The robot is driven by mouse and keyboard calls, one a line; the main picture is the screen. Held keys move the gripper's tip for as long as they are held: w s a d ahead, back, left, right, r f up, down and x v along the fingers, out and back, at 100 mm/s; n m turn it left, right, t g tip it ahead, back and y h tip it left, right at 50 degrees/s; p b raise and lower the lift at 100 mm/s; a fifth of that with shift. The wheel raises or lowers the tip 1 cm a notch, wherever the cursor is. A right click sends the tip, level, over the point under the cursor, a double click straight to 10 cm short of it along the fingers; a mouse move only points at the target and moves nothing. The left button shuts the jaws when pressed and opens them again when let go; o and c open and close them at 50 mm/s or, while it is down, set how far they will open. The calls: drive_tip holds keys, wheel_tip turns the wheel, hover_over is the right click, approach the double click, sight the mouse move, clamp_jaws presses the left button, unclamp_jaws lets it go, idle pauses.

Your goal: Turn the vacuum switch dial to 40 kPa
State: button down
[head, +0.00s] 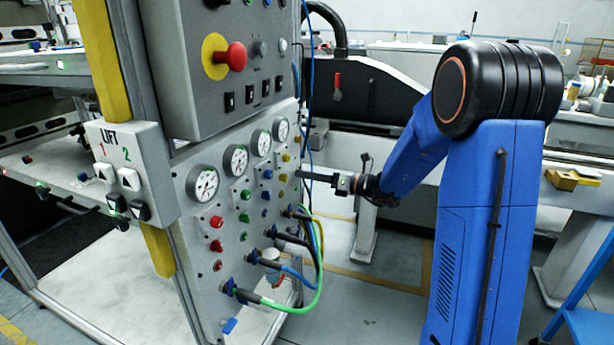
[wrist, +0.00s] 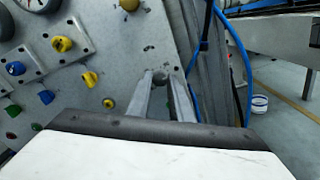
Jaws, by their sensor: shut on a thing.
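My gripper (wrist: 162,82) reaches the grey control panel (wrist: 118,62) near its right edge. In the wrist view its two fingers are closed on a small grey dial (wrist: 160,77), which shows only as a rounded bit between the fingertips. Its scale and pointer cannot be read, so the kPa setting cannot be told. In the head view my gripper (head: 302,175) meets the panel's right side from the right, and the dial is too small to make out there.
Yellow knobs (wrist: 62,44) and blue and green ones sit left of the dial. Round gauges (head: 204,183) line the panel's upper part. Hoses (head: 318,270) hang below my gripper. A blue cable (wrist: 240,50) runs just right of it. Floor beyond is open.

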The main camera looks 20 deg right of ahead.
drive_tip(key=n, duration=2.5)
drive_tip(key=shift+f+n, duration=0.1)
drive_tip(key=shift+n, duration=0.2)
idle(0.4)
drive_tip(key=c, duration=1.6)
unclamp_jaws()
drive_tip(key=shift+s+d, duration=0.1)
drive_tip(key=v, duration=1.7)
drive_tip(key=shift+s+d, duration=0.1)
